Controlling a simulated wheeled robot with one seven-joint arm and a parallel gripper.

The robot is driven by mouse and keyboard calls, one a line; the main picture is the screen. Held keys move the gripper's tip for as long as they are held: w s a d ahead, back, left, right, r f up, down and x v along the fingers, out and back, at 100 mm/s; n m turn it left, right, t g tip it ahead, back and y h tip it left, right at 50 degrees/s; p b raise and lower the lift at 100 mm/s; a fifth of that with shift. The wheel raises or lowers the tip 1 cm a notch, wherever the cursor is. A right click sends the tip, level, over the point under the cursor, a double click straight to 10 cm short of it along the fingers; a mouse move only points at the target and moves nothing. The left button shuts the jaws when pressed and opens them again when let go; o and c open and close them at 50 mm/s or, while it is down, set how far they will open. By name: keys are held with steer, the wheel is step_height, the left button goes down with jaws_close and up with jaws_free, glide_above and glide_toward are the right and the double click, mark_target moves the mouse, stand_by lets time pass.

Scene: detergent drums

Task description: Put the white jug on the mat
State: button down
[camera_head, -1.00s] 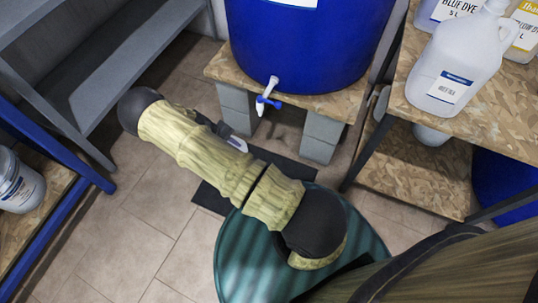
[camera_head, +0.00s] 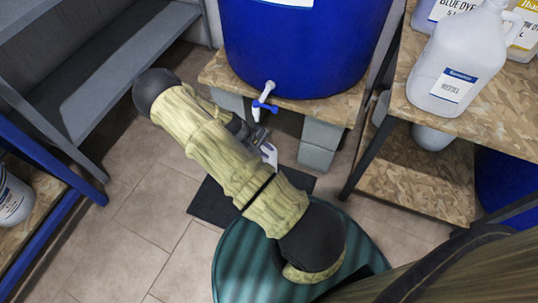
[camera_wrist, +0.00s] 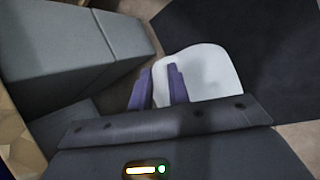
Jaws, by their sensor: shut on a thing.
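My gripper (camera_wrist: 160,85) has purple fingers in the wrist view, shut on the white jug (camera_wrist: 212,75), which shows as a smooth, rounded white body. The dark mat (camera_wrist: 270,35) lies on the floor behind and to the right of the jug in that view. I cannot tell whether the jug touches the mat. In the head view, my arm hides part of the mat (camera_head: 211,205), and the gripper end is partly visible below the blue drum's tap. The jug is mostly hidden there.
The blue drum (camera_head: 300,45) stands on a chipboard top (camera_head: 222,75) with grey block legs (camera_head: 320,143). Another translucent labelled jug (camera_head: 455,65) stands on the right shelf (camera_head: 505,112). A teal round surface (camera_head: 240,265) is in front. Grey shelving is at left; floor tiles between are clear.

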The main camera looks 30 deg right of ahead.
steer(key=shift+s+d, duration=0.2)
steer(key=shift+d, duration=0.2)
steer(key=f+b, duration=0.1)
steer(key=f, duration=0.1)
steer(key=f+b, duration=0.1)
steer(key=b, duration=0.1)
steer(key=shift+d+f, duration=0.2)
steer(key=shift+f, duration=0.15)
steer(key=c, duration=1.3)
jaws_free()
steer(key=shift+s+r, duration=0.1)
steer(key=shift+r, duration=0.1)
steer(key=p+v, duration=0.5)
steer(key=v, duration=0.7)
steer(key=shift+a, duration=0.1)
